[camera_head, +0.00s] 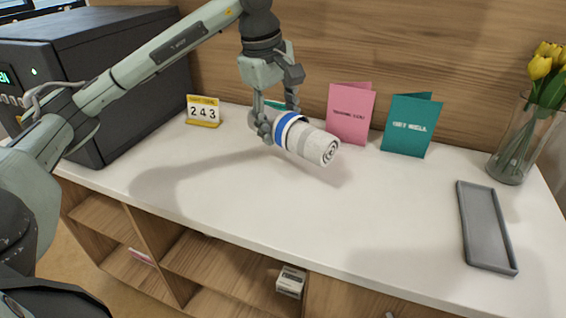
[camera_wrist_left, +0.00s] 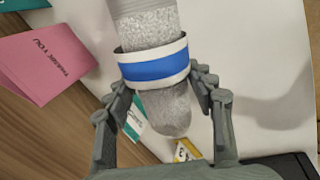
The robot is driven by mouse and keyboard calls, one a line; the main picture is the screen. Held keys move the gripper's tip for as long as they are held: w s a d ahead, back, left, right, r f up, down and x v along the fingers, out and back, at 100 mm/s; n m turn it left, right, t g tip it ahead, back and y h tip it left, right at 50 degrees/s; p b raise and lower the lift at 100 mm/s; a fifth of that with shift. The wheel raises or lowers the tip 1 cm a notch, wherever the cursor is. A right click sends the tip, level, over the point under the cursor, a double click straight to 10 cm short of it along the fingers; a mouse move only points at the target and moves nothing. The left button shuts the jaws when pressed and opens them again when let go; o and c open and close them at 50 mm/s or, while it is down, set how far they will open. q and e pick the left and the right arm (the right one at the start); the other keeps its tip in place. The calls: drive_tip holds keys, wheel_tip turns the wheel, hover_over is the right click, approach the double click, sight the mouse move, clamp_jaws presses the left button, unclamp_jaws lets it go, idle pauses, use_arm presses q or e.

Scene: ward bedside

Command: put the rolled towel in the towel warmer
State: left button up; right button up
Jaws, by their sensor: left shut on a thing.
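My left gripper (camera_head: 277,112) is shut on the rolled towel (camera_head: 316,144), a grey-white roll with a blue and white band. It holds the roll near the band, raised above the counter, with the spiral end tilted down to the right. In the left wrist view, the fingers press on both sides of the roll at the blue band (camera_wrist_left: 155,70). The towel warmer is probably the dark box (camera_head: 120,75) at the left, with a green display and green light; its front is mostly cut off and behind my arm. My right gripper is not in view.
On the white counter (camera_head: 300,215) stand a yellow number calendar (camera_head: 203,111), a pink card (camera_head: 350,113), a teal card (camera_head: 409,125) and a vase of yellow tulips (camera_head: 518,140). A grey tray (camera_head: 485,228) lies at the right. The front middle is clear.

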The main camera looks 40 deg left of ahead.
sight(251, 112)
use_arm(q)
drive_tip(key=a+n, duration=0.1)
drive_tip(key=a, duration=0.1)
drive_tip(key=s+a+r+n, duration=0.1)
drive_tip(key=a, duration=0.1)
drive_tip(key=a+n+y, duration=0.1)
drive_tip(key=a+n, duration=0.1)
drive_tip(key=shift+s+a+r, duration=0.1)
drive_tip(key=shift+s+r, duration=0.05)
drive_tip(key=shift+r, duration=0.2)
drive_tip(key=shift+n, duration=0.3)
drive_tip(key=x, duration=0.2)
drive_tip(key=s+x, duration=0.1)
drive_tip(key=x, duration=0.2)
drive_tip(key=shift+s+f, duration=0.1)
drive_tip(key=shift+f, duration=0.05)
drive_tip(key=shift+s+b+x, duration=0.15)
drive_tip(key=shift+s+x, duration=0.1)
drive_tip(key=shift+x, duration=0.8)
drive_tip(key=shift+s+b+x, duration=0.15)
drive_tip(key=shift+s+x, duration=0.05)
drive_tip(key=shift+x, duration=0.85)
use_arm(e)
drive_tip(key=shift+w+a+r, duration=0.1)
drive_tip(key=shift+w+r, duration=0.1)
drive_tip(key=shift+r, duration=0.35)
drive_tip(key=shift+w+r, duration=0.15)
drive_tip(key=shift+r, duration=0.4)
use_arm(q)
drive_tip(key=shift+f, duration=0.15)
